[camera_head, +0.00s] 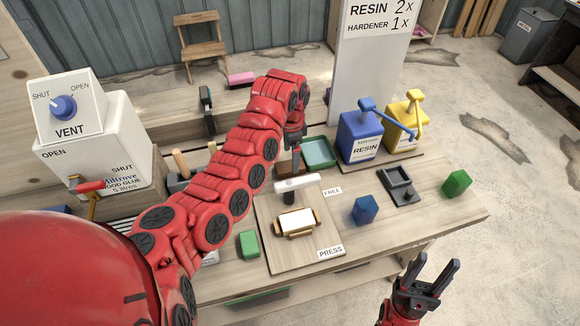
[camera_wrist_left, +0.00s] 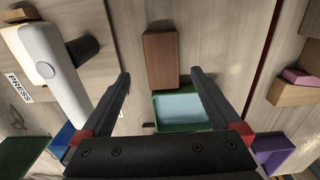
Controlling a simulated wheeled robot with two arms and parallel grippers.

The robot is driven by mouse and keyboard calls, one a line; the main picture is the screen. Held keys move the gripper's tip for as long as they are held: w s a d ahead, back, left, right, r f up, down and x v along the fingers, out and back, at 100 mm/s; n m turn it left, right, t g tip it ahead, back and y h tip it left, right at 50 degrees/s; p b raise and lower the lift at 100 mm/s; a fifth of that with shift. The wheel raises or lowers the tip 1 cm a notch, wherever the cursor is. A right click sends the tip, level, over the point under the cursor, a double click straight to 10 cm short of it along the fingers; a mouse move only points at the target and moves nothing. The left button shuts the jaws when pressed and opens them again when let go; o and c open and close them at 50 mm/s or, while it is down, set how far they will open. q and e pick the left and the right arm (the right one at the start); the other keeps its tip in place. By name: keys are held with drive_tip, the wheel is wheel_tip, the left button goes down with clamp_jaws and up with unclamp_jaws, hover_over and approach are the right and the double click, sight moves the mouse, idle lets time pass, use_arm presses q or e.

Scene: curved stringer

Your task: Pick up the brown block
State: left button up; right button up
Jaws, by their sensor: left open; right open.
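The brown block (camera_wrist_left: 161,58) lies on the wooden workbench and shows upright in the left wrist view, between and slightly beyond my left gripper's fingertips. My left gripper (camera_wrist_left: 160,73) is open and empty, its fingers spread wider than the block. In the head view my left gripper (camera_head: 294,155) is over the block (camera_head: 285,169), which it partly hides. The height of the fingers above the block is hard to tell. My right gripper (camera_head: 438,262) is open and empty, off the bench's front edge.
A green tray (camera_head: 319,152) sits right beside the block. A white-handled press (camera_head: 297,183) stands just in front. Blue resin (camera_head: 360,138) and yellow hardener (camera_head: 402,125) dispensers stand to the right. Blue (camera_head: 365,210) and green (camera_head: 457,184) blocks lie on the bench.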

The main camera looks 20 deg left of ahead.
sight(290, 165)
use_arm(q)
wheel_tip(290, 165, down, 4)
drive_tip(key=shift+w+a+r+p, duration=0.15)
drive_tip(key=shift+r+p, duration=0.1)
drive_tip(key=shift+p, duration=0.7)
drive_tip(key=shift+f, duration=0.45)
drive_tip(key=c, duration=1.5)
drive_tip(key=shift+r, duration=0.1)
